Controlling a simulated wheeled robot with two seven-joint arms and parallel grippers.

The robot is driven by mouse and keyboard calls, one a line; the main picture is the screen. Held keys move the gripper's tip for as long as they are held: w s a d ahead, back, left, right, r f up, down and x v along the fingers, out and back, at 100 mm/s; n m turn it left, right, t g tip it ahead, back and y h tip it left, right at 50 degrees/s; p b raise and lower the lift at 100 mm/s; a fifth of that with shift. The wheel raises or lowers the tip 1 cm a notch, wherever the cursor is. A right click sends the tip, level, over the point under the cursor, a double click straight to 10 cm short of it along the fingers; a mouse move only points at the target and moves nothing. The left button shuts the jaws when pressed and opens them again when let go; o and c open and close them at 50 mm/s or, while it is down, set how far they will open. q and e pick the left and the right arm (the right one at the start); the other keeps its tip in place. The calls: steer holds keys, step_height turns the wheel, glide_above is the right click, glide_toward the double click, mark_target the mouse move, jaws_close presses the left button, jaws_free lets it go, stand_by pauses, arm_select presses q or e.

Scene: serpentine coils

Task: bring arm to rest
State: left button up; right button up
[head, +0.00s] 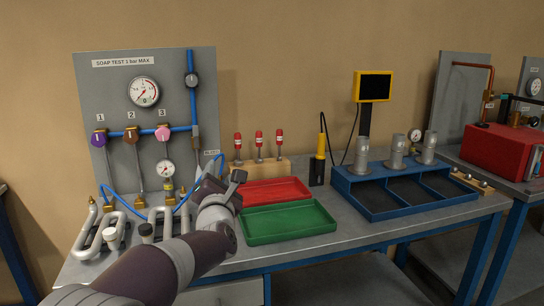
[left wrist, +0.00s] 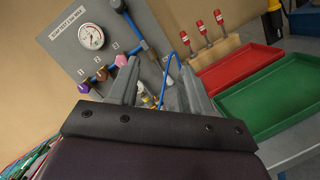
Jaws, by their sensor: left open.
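My left arm reaches in from the bottom of the head view. Its gripper (head: 222,183) is over the bench in front of the test panel, left of the red tray. In the left wrist view the two fingers of my left gripper (left wrist: 158,92) stand apart with nothing held between them. A blue hose and brass fittings show beyond the gap. My right gripper is in neither view.
A grey test panel (head: 110,70) with gauges and valves stands behind bent metal coils (head: 112,232). A red tray (head: 272,192), a green tray (head: 290,222) and a blue compartment tray (head: 405,200) sit on the bench. Red-handled tools (head: 259,140) stand in a wooden block.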

arm_select(q)
steer(key=s+f+m+g+h+b, duration=0.1)
steer(key=s+f+m+g, duration=0.25)
steer(key=f+m, duration=0.45)
steer(key=s+d+f+m+g+h+b, duration=0.1)
steer(key=s+f+m+g, duration=0.3)
steer(key=f, duration=0.5)
steer(key=s+f+m+g+h+b, duration=0.1)
steer(key=s+f+m+g+h, duration=0.2)
steer(key=f+m, duration=0.55)
steer(key=s+a+f+m+g+y+b, duration=0.1)
steer(key=s+a+f+m+g+b, duration=0.2)
steer(key=s+f, duration=0.4)
steer(key=s+a+f+m+g+y+b, duration=0.1)
steer(key=s+a+f+m+g+b, duration=0.2)
steer(key=s, duration=0.7)
steer(key=s+a+f+m+g+y+b, duration=0.1)
steer(key=s+a+f+m+g+b, duration=0.15)
steer(key=s+f, duration=0.5)
step_height(320, 180, up, 30)
steer(key=p, duration=3)
steer(key=shift+d+t, duration=0.4)
steer(key=shift+d, duration=0.05)
